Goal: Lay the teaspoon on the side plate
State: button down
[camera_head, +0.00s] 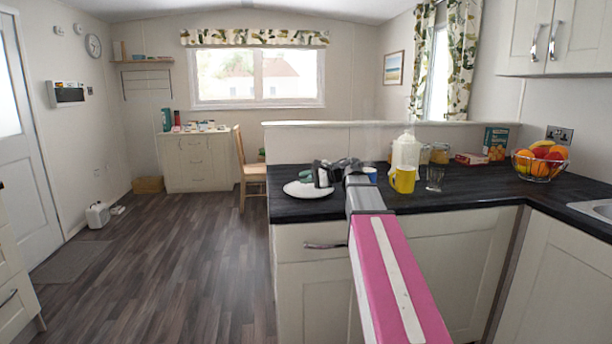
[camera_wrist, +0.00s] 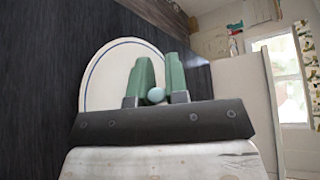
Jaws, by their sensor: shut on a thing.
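The side plate is white with a thin blue ring. It lies on the dark worktop near its left end in the head view (camera_head: 298,190), and it fills the left of the wrist view (camera_wrist: 105,72). My gripper (camera_head: 322,170) is over the plate. In the wrist view its two green fingers (camera_wrist: 159,66) are close together in front of the plate. A small pale blue rounded end, seemingly of the teaspoon (camera_wrist: 155,96), shows between them. The rest of the teaspoon is hidden, and I cannot tell whether it touches the plate.
A yellow mug (camera_head: 404,181), a clear glass (camera_head: 435,178) and a white bottle (camera_head: 406,153) stand right of my arm. A wire fruit bowl (camera_head: 540,163) is farther right. A raised ledge (camera_head: 300,125) backs the worktop. The worktop's left end is open to the floor.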

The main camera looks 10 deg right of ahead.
jog(key=shift+f, duration=0.1)
jog(key=c, duration=1.1)
grip_release()
jog(key=shift+o, duration=0.2)
jog(key=v, duration=1.1)
jog(key=shift+w+a, duration=0.1)
jog(key=shift+w, duration=0.05)
